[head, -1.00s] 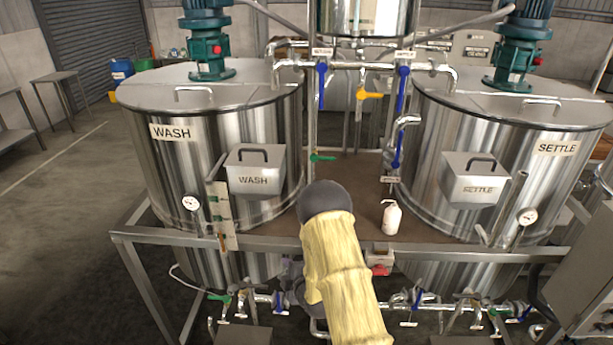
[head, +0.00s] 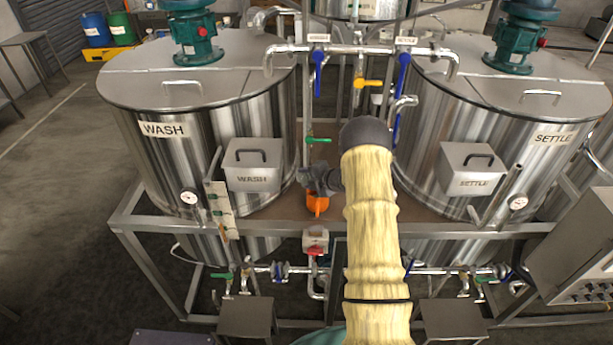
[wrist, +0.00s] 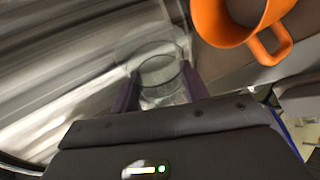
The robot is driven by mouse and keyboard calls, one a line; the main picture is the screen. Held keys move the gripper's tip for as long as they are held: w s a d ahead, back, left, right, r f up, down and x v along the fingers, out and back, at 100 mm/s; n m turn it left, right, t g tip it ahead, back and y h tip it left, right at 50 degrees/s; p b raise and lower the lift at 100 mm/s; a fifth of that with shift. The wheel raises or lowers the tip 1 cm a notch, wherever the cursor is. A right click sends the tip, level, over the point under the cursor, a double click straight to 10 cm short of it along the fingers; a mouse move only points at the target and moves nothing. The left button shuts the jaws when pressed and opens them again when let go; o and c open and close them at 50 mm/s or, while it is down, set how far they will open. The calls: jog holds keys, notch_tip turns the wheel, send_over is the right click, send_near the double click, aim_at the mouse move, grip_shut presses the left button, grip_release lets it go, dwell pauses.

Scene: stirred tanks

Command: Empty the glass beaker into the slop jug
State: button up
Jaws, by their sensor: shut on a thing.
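My gripper (wrist: 162,82) is shut on the clear glass beaker (wrist: 160,70), which stands out between its two dark fingers in the wrist view. I cannot tell how much the beaker holds, nor its exact tilt. The orange slop jug (wrist: 222,22) is beside the beaker, to the upper right, with its open mouth and handle showing. In the head view my gripper (head: 318,180) is just above the jug (head: 317,204) on the brown deck between the tanks. The beaker cannot be made out in the head view.
The steel WASH tank (head: 150,165) stands left and the SETTLE tank (head: 520,165) right. Pipes with blue-handled valves (head: 319,75) and a green-handled valve (head: 318,140) rise behind my gripper. A frame rail (head: 270,228) runs along the deck's front.

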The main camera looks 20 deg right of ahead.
jog(key=shift+w+f, duration=0.1)
jog(key=shift+a+h+b, duration=0.1)
jog(key=shift+h+b, duration=0.2)
jog(key=shift+h, duration=0.1)
jog(key=n+b, duration=0.1)
jog(key=h+b, duration=0.1)
jog(key=shift+a+f+n+h+b, duration=0.2)
jog(key=shift+f+n+h+b, duration=0.1)
jog(key=shift+n+b, duration=0.1)
jog(key=shift+n+h+b, duration=0.5)
jog(key=shift+h+b, duration=0.2)
jog(key=shift+b, duration=0.55)
jog(key=n+h+b, duration=0.2)
jog(key=h+b, duration=0.1)
jog(key=b, duration=0.3)
jog(key=shift+d+f+b, duration=0.15)
jog(key=shift+b, duration=0.25)
jog(key=shift+d+n+t+h+b, duration=0.15)
jog(key=shift+n+t+h+b, duration=0.2)
jog(key=shift+b, duration=0.65)
jog(key=n+h+b, duration=0.1)
jog(key=b, duration=0.3)
jog(key=d+n+h+b, duration=0.1)
jog(key=b, duration=0.3)
jog(key=shift+w+r+t+b, duration=0.1)
jog(key=shift+r+t+b, duration=0.1)
jog(key=shift+t+b, duration=0.1)
